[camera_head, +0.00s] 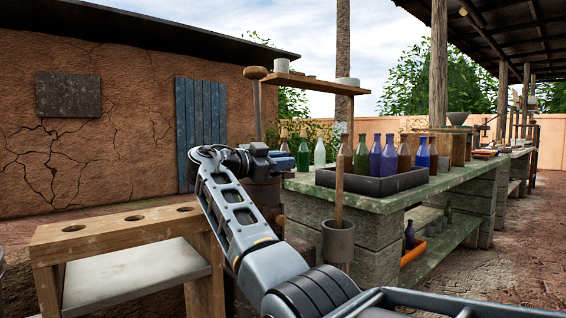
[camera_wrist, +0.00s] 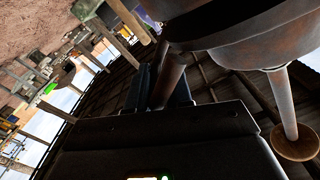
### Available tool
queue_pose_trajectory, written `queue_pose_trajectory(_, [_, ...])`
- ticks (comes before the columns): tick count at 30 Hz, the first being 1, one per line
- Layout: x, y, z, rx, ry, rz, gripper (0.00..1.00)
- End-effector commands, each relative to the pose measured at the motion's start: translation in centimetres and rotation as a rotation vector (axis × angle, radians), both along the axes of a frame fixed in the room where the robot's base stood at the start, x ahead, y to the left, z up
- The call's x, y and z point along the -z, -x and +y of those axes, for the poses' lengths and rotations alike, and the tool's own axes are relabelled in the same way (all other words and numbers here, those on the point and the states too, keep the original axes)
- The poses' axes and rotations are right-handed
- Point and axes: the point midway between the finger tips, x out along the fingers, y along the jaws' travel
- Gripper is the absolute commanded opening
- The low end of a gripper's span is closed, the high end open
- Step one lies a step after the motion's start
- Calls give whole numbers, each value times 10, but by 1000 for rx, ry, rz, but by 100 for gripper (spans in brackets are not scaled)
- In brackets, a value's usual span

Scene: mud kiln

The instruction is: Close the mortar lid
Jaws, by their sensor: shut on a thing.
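The mortar (camera_head: 262,192) is a dark brown round vessel behind my arm, partly hidden. In the wrist view a large dark round body (camera_wrist: 245,40), apparently the mortar with its lid, fills the top right. My gripper (camera_head: 282,161) is at the mortar's upper part. In the wrist view its fingers (camera_wrist: 166,88) are shut on a brown handle joined to the round body. The lid's angle cannot be told.
A stone counter (camera_head: 345,196) at the right holds a dark tray (camera_head: 378,186) of several bottles. A grey cup (camera_head: 338,240) with a wooden stick stands at its near end. A wooden rack with holes (camera_head: 100,235) stands at the left. A mud wall (camera_head: 120,130) is behind.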

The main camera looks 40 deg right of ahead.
Motion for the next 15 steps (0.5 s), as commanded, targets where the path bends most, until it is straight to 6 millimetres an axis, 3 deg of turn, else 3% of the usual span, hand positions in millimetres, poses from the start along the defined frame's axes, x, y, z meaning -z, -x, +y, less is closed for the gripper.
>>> queue_pose_trajectory(5, [0,-1,1,-3,1,3,0])
queue_pose_trajectory(6, [0,-1,1,-3,1,3,21])
queue_pose_trajectory(11, [0,0,0,-3,1,2,36])
queue_pose_trajectory(15, [-1,0,0,-2,1,1,38])
